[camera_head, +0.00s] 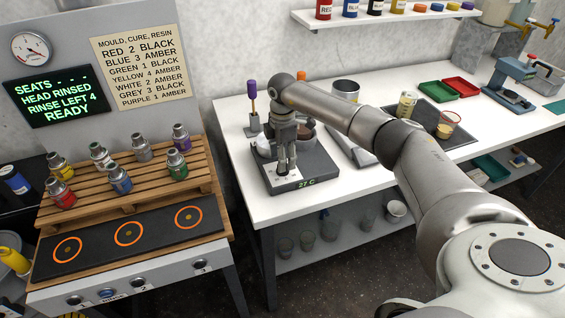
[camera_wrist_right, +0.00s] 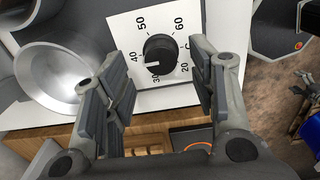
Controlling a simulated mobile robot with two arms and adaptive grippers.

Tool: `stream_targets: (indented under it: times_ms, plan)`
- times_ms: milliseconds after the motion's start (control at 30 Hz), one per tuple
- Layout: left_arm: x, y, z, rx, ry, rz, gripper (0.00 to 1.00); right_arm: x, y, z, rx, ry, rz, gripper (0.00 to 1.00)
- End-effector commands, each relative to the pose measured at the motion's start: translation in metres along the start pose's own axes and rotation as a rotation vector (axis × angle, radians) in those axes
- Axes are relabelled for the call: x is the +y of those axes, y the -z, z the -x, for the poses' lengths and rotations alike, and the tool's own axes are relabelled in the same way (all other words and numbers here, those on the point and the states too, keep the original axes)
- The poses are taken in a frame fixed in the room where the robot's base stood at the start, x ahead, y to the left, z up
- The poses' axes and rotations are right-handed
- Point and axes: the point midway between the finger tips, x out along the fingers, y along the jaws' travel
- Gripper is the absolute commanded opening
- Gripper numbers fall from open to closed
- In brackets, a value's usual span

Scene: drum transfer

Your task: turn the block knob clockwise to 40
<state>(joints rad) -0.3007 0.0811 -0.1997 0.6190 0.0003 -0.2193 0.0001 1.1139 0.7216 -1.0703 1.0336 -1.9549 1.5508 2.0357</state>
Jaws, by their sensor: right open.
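The block (camera_head: 309,172) is a dark heating unit on the white bench, with a green "27 C" readout on its front. Its black knob (camera_wrist_right: 160,54) sits on a white dial plate (camera_wrist_right: 188,22) marked 20 to 60. My right gripper (camera_head: 287,170) points down over the plate. In the right wrist view my right gripper (camera_wrist_right: 164,98) is open, its fingers on either side of the knob, with no contact visible. In the head view the gripper hides the knob. My left gripper is not in view.
A shiny metal bowl (camera_wrist_right: 65,78) lies close left of the dial plate in the wrist view. A purple-handled tool (camera_head: 252,95) stands behind the block. A dark tray (camera_head: 430,120) with jars is farther right.

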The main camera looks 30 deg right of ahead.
Motion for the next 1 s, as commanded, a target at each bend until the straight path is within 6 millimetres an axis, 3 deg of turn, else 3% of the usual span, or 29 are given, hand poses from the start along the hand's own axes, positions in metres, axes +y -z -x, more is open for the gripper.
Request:
stream_targets:
  times_ms: [200, 400, 600, 1000]
  plan:
    - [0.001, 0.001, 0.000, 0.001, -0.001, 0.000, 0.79, 0.001, 0.000, 0.050, 0.001, -0.004, 0.000, 0.52]
    - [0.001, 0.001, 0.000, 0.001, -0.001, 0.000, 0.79, 0.001, -0.001, 0.080, 0.001, -0.003, -0.002, 0.52]
    - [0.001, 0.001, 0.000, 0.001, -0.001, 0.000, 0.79, 0.000, 0.000, 0.090, 0.000, -0.001, -0.002, 0.52]
    - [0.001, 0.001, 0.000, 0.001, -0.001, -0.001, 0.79, 0.000, 0.000, 0.090, 0.000, -0.001, -0.002, 0.52]
